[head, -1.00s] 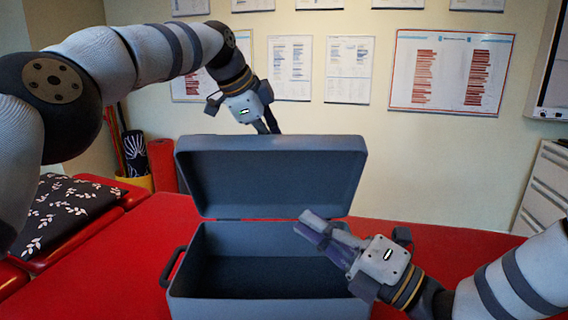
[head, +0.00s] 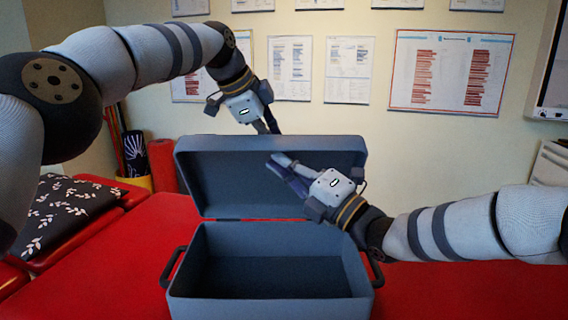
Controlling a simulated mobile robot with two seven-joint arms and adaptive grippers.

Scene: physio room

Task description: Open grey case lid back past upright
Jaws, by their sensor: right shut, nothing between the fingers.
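The grey case (head: 270,305) stands on a red surface with its inside empty. Its lid (head: 228,185) is raised on the hinge at the back, standing about upright; I cannot tell its exact angle. My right gripper (head: 281,167) is shut and empty, in front of the lid's inner face; I cannot tell whether it touches the lid. My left gripper (head: 272,126) is just above and behind the lid's top edge, its fingertips partly hidden by the lid, so its jaws are unclear.
The red padded surface (head: 80,265) is clear to the left of the case. A dark leaf-patterned cushion (head: 65,210) lies at the left. Rolled items (head: 135,155) stand in a yellow bin behind. Posters (head: 450,72) hang on the back wall, and a white drawer cabinet (head: 550,180) stands at right.

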